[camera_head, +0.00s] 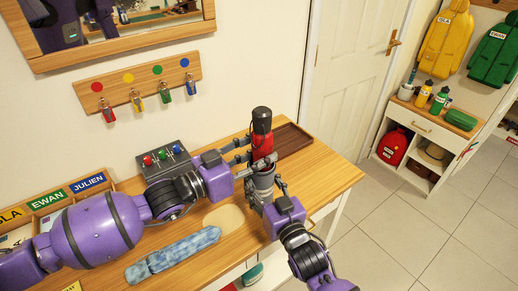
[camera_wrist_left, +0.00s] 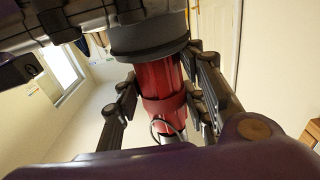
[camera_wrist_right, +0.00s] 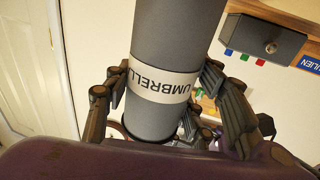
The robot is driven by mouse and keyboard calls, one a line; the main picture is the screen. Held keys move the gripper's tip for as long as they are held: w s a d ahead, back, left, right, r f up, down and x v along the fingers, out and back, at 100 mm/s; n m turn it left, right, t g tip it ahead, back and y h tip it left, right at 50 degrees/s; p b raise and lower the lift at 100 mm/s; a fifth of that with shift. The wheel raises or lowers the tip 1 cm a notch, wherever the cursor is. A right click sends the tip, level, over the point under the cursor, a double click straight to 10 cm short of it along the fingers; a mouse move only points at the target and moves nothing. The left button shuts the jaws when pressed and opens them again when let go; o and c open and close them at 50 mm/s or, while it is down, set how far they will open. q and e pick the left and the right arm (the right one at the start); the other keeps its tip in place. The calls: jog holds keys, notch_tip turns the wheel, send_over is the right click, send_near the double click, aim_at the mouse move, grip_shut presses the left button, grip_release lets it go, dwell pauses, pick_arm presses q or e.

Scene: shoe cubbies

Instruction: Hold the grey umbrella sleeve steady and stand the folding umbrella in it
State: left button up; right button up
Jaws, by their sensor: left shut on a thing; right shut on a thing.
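The red folding umbrella (camera_head: 262,142), with a black top end (camera_head: 262,113), stands roughly upright above the grey umbrella sleeve (camera_head: 263,181). My left gripper (camera_head: 254,152) is shut around the umbrella's red body, which also shows between its fingers in the left wrist view (camera_wrist_left: 166,95). My right gripper (camera_head: 266,192) is shut on the sleeve. In the right wrist view the grey sleeve (camera_wrist_right: 175,45) with its white "UMBRELLA" band sits between the fingers. The umbrella's lower end meets the sleeve's dark-rimmed mouth; how deep it sits is hidden.
A key rack (camera_head: 138,86) hangs behind. Floor lies free at right.

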pick_arm(q)
jog(key=shift+s+f, duration=0.1)
jog(key=shift+f, duration=0.3)
jog(key=o, duration=1.3)
jog(key=shift+f, duration=0.15)
pick_arm(e)
jog(key=shift+s, duration=0.1)
pick_arm(q)
jog(key=shift+o, duration=0.9)
jog(key=shift+f, duration=0.1)
jog(key=shift+a+f, duration=0.1)
jog(key=r+v, duration=0.1)
jog(key=v, duration=1)
jog(key=shift+s+a+r, duration=0.2)
jog(key=shift+s, duration=0.1)
pick_arm(e)
jog(key=o, duration=1.2)
